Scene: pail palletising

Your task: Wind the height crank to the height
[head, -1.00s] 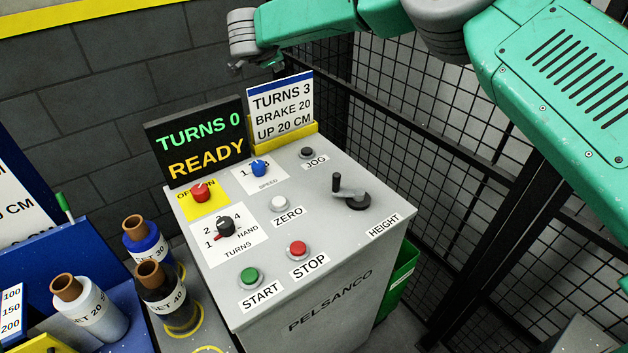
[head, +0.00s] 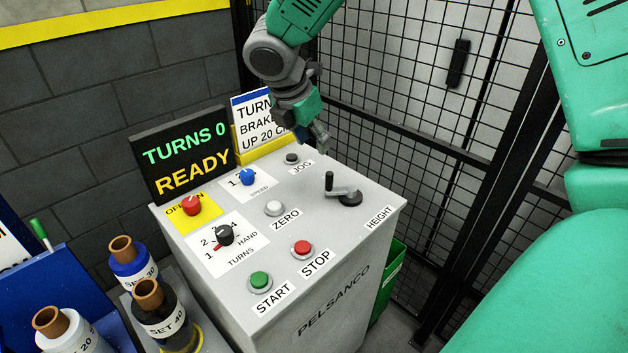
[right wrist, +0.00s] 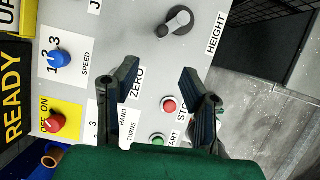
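The height crank (head: 347,195), a dark hub with a grey arm and an upright dark knob, sits at the right of the grey console (head: 335,260) beside the HEIGHT label. It also shows at the top of the right wrist view (right wrist: 178,22). My right gripper (head: 320,140) is above the back of the console, behind the crank and apart from it. In the right wrist view its two fingers (right wrist: 159,72) are spread with nothing between them. The display (head: 182,155) reads TURNS 0, READY. A card (head: 262,112) behind is partly hidden by my gripper. My left gripper is not in view.
Near the crank are the JOG (head: 292,158), ZERO (head: 274,208) and red STOP (head: 302,248) buttons. Wire mesh fencing (head: 420,110) stands behind and right. A green bin (head: 388,280) is beside the console.

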